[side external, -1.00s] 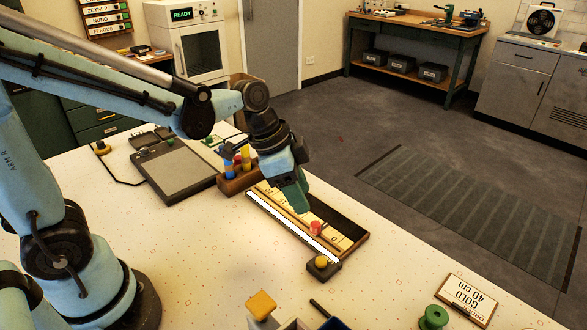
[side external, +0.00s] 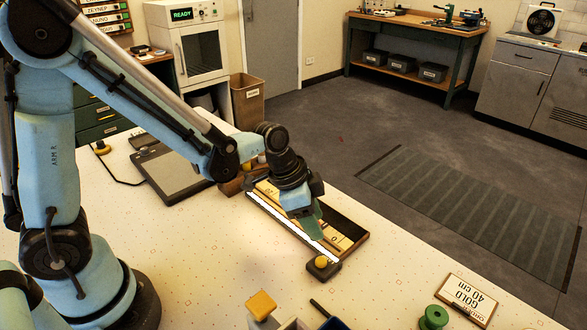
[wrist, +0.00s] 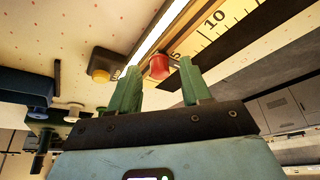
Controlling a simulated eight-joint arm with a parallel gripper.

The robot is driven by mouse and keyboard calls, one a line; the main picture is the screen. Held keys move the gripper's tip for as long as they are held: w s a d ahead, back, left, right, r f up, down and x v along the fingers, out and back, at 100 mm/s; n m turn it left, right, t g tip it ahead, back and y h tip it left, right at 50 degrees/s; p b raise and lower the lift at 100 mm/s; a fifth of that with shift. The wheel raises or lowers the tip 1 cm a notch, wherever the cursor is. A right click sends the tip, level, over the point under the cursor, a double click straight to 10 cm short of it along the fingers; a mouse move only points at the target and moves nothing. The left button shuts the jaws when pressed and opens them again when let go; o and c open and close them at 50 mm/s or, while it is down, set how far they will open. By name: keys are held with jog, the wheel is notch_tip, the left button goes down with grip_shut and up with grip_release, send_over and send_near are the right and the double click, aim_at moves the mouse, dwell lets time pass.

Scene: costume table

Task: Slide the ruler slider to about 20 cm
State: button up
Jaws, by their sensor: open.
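The ruler (side external: 345,243) lies in a dark tray, with a bright white strip along its near side. It also shows in the wrist view (wrist: 238,22), with its 10 mark readable. The red slider (wrist: 159,67) sits close to what looks like the 5 mark. In the side view it is hidden behind my gripper (side external: 308,222), which is low over the ruler. In the wrist view my gripper (wrist: 160,74) is open, with one green finger on each side of the slider. Whether either finger touches it I cannot tell.
A dark block with a yellow button (side external: 321,262) stands at the ruler's near end. A card reading GOLD 40 cm (side external: 467,297) and a green spool (side external: 433,317) lie at the front right. A grey flat pad (side external: 178,172) is at the left.

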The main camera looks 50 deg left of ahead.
jog(key=shift+c, duration=0.2)
grip_shut()
jog(key=a, duration=1.5)
jog(key=shift+o, duration=0.2)
grip_release()
